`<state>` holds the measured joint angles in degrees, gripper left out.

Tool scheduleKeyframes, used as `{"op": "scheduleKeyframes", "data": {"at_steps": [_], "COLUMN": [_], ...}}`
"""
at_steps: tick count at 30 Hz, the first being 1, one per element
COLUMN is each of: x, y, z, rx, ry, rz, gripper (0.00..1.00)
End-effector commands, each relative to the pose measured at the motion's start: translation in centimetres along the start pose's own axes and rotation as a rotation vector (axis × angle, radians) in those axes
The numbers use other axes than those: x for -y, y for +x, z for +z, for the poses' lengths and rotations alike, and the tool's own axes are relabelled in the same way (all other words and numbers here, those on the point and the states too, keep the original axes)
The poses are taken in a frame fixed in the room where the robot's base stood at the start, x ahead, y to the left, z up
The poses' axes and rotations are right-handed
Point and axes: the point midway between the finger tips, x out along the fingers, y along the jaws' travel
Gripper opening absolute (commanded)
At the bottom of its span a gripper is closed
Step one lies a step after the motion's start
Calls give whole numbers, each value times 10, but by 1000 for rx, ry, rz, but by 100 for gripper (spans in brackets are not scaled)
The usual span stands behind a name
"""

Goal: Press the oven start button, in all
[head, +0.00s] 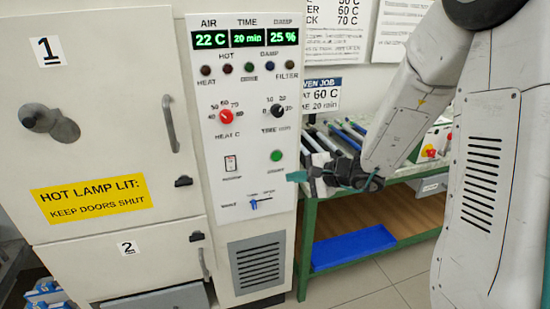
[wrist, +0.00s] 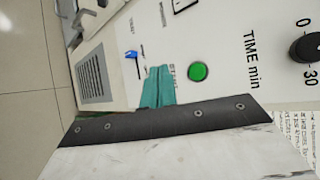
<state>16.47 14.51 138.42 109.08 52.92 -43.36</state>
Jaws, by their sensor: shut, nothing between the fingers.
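The oven control panel (head: 245,195) is a light upright panel. The green start button (head: 277,156) sits on its lower right, under the time knob (head: 278,111); the button also shows in the wrist view (wrist: 198,72). My gripper (head: 298,176) is shut and empty, with teal fingertips, just to the right of and below the button in the head view. In the wrist view the fingertips (wrist: 157,87) lie beside the button, apart from it in the picture. I cannot tell how far they are from the panel. The displays (head: 245,38) read 22 C, 20 min and 25 %.
A blue slider (head: 254,204) and a rocker switch (head: 230,164) are near the button. The red heat knob (head: 226,116) is above left. A green-framed bench (head: 308,240) with rods stands right of the oven. Oven door 1 (head: 105,110) is shut; an OVEN JOB card (head: 321,95) hangs behind.

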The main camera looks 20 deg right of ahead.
Motion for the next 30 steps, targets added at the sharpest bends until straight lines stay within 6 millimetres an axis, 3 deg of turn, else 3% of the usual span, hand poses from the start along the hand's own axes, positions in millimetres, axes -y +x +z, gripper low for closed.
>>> {"op": "scheduleKeyframes", "data": {"at_steps": [18, 30], "x": [36, 44], "y": [52, 63], "z": [-34, -41], "rx": [5, 4], "ry": [-3, -1], "rz": [2, 2], "gripper": [0, 0]}}
